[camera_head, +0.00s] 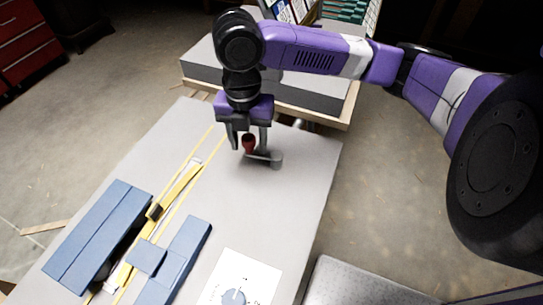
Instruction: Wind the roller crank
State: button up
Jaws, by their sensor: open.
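The roller crank (275,160) is a small grey post with a short arm running left to a dark red knob (249,144). It stands on the light grey table (310,177), near its far end. My gripper (248,148) points down over the knob, with its fingers apart. The red knob shows between the two fingers. I cannot tell whether either finger touches it.
Blue blocks (98,236) and a yellow-edged slot (180,190) lie left on the table. A grey box (305,93) stands behind. The table right of the crank is clear.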

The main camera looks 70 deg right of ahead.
jog(key=shift+r, duration=0.1)
jog(key=shift+r+p, duration=2.05)
jog(key=shift+r, duration=0.4)
notch_tip(320, 180, up, 8)
jog(key=shift+f, duration=0.15)
